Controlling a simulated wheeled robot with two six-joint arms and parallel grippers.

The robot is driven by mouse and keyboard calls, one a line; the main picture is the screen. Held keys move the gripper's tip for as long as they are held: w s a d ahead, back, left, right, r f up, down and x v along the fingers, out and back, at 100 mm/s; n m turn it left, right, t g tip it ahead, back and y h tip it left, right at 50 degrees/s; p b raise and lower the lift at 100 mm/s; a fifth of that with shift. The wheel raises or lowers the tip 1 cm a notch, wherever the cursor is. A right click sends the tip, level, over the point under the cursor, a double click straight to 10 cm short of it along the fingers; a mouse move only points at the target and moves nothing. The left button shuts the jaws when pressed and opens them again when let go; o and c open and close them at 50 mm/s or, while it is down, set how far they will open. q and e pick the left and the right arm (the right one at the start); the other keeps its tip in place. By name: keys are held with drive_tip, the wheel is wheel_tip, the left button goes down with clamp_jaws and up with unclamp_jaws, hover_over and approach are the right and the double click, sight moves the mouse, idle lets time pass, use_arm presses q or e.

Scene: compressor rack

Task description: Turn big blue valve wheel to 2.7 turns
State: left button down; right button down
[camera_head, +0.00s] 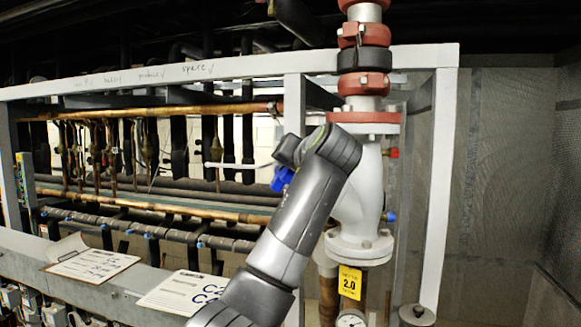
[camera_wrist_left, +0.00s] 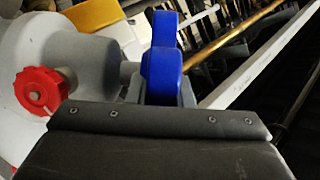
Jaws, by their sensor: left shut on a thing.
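The blue valve wheel (camera_head: 282,178) shows in the head view as a small blue patch, mostly hidden behind my left arm, beside the white valve body (camera_head: 362,205). In the left wrist view, the blue wheel (camera_wrist_left: 163,65) is seen close up at the top centre, nearly edge-on. My left gripper (camera_wrist_left: 162,90) is shut on the wheel's near part, with grey finger parts on either side of it. In the head view its fingers are hidden behind my wrist. My right gripper is in neither view.
A small red knob (camera_wrist_left: 41,90) sits left of the wheel in the wrist view. A yellow tag reading 2.0 (camera_head: 349,282) hangs below the valve, above a round gauge (camera_head: 351,320). White frame posts (camera_head: 438,190) and copper pipes (camera_head: 150,111) surround the valve. Papers (camera_head: 92,262) lie at left.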

use_arm(q)
drive_tip(key=shift+w+r+n+g+y, duration=0.1)
drive_tip(key=shift+n+g+y, duration=0.2)
drive_tip(key=shift+g, duration=0.55)
drive_tip(key=shift+r+n+g+y, duration=0.1)
drive_tip(key=shift+n+g+y, duration=0.2)
drive_tip(key=shift+g, duration=0.55)
drive_tip(key=c, duration=1.3)
unclamp_jaws()
drive_tip(key=shift+d, duration=0.1)
